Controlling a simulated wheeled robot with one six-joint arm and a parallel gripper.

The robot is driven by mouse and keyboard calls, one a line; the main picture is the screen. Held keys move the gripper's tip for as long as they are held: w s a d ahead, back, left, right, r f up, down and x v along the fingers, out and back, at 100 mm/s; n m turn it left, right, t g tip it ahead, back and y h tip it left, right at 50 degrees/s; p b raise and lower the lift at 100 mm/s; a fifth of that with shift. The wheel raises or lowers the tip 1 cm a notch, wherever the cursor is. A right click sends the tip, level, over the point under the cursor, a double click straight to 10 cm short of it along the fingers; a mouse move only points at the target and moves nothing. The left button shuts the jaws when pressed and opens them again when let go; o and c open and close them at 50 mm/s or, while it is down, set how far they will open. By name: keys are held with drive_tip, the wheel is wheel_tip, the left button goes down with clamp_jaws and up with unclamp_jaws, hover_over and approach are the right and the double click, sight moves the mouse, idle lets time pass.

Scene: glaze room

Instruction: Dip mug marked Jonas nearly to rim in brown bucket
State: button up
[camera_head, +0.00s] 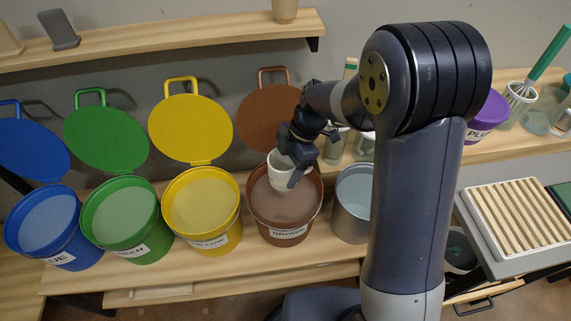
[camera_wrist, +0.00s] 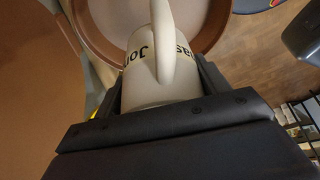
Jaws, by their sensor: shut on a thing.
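My gripper (camera_head: 298,170) is shut on a white mug (camera_head: 282,172) and holds it over the open brown bucket (camera_head: 281,233). In the wrist view the mug (camera_wrist: 145,72) sits between the fingers with its handle facing the camera. Black letters beside the handle read as part of "Jonas". The bucket's label reads "BROWN" and its greyish-brown glaze (camera_head: 268,205) shows around and below the mug. The mug's lower end is near the glaze, but I cannot tell whether it touches. The brown lid (camera_head: 262,115) stands open behind the bucket.
Open yellow (camera_head: 228,230), green (camera_head: 145,246) and blue (camera_head: 75,252) buckets stand in a row to the left, lids raised. A grey metal pail (camera_head: 351,218) stands close on the right. A slatted wooden rack (camera_head: 513,212) lies at the far right.

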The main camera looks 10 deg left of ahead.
wheel_tip(320, 180, down, 6)
drive_tip(key=b, duration=0.3)
drive_tip(key=shift+r+b, duration=0.25)
drive_tip(key=shift+b, duration=0.15)
drive_tip(key=shift+f+b, duration=0.65)
drive_tip(key=shift+f, duration=0.1)
wheel_tip(320, 180, down, 8)
drive_tip(key=b, duration=0.7)
drive_tip(key=shift+b, duration=0.3)
drive_tip(key=shift+f+b, duration=0.2)
drive_tip(key=shift+b, duration=0.25)
idle(0.7)
drive_tip(key=shift+r+p, duration=3.05)
drive_tip(key=shift+r, duration=2.25)
drive_tip(key=shift+r, duration=0.1)
